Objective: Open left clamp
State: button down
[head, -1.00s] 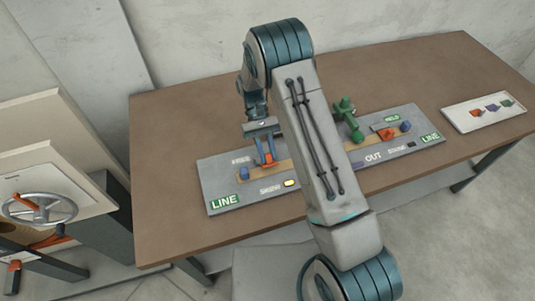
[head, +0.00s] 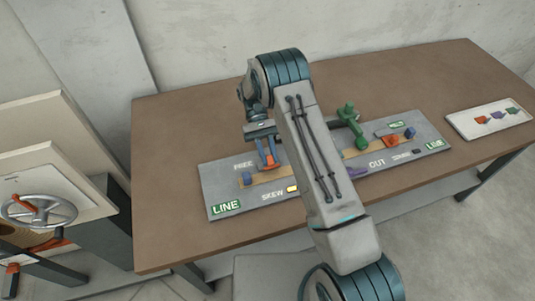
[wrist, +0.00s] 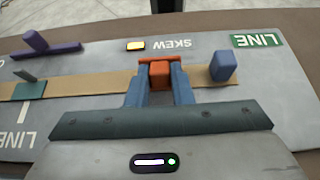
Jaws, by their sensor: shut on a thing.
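The left clamp's orange block (head: 269,166) sits on the tan strip at the left half of the grey board, beside the word FREE. My gripper (head: 268,157) reaches down onto it from behind. The fingers are shut on this block. The lower part of the clamp is hidden by the fingers and the palm.
A blue post (head: 247,179) stands close beside the clamp, also in the wrist view (wrist: 223,66). A lit yellow lamp (head: 293,188) sits by SKEW. A green handle (head: 349,119) and an orange block (head: 390,141) stand at the board's right half. A white tray (head: 459,122) lies far right.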

jog(key=c, duration=1.3)
grip_release()
jog(key=shift+w+a+r, duration=0.1)
jog(key=shift+w+a, duration=0.05)
jog(key=shift+w, duration=0.35)
jog(key=v, duration=0.4)
jog(key=shift+w+r, duration=0.15)
jog(key=shift+r, duration=0.25)
jog(key=p, duration=0.1)
jog(key=w+p, duration=0.1)
jog(key=p, duration=0.1)
jog(key=shift+a+r, duration=0.2)
jog(key=shift+r, duration=0.15)
jog(key=shift+w+a+p, duration=0.1)
jog(key=shift+w+p, duration=0.2)
jog(key=shift+p, duration=0.6)
jog(key=shift+w, duration=0.1)
